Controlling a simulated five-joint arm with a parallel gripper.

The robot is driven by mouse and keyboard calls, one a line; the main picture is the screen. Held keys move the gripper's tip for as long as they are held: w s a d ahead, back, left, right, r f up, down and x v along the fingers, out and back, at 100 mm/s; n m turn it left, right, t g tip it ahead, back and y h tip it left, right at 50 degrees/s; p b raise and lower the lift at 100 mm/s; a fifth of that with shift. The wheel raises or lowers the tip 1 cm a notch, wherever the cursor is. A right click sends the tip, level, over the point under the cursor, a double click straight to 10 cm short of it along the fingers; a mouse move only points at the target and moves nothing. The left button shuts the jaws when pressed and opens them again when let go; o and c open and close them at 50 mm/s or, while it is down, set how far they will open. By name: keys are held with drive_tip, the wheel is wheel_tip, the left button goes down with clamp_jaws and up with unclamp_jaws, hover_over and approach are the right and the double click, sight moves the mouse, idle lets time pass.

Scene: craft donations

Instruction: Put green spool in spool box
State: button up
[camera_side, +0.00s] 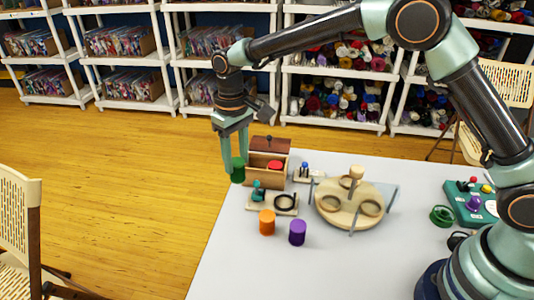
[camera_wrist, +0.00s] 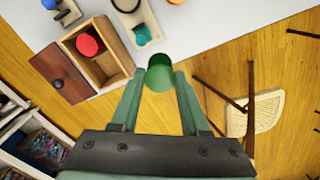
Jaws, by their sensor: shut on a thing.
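The green spool (camera_side: 238,171) is held between the fingertips of my gripper (camera_side: 234,158), up in the air at the table's left edge. It also shows in the wrist view (camera_wrist: 160,73) between the two fingers (camera_wrist: 158,84). The wooden spool box (camera_side: 262,183) stands just right of the spool in the side view. In the wrist view the box (camera_wrist: 117,41) is left of the spool and apart from it. Its brown lid (camera_wrist: 60,74) is open. A red spool (camera_wrist: 87,45) lies inside, and bare floor of the box shows beside it.
An orange spool (camera_side: 267,222) and a purple spool (camera_side: 297,232) stand in front of the box. A small stand with a teal piece (camera_side: 258,191) is close to the box. A round wooden rack (camera_side: 345,215) is to its right. The floor drops away left of the table.

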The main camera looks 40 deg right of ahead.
drive_tip(key=w+d+f, duration=0.1)
drive_tip(key=w+d, duration=0.5)
drive_tip(key=d, duration=0.2)
drive_tip(key=shift+d+f, duration=0.3)
drive_tip(key=shift+f, duration=0.1)
drive_tip(key=shift+f, duration=0.7)
idle(0.8)
drive_tip(key=shift+f, duration=0.35)
drive_tip(key=shift+f, duration=0.65)
drive_tip(key=shift+f, duration=0.35)
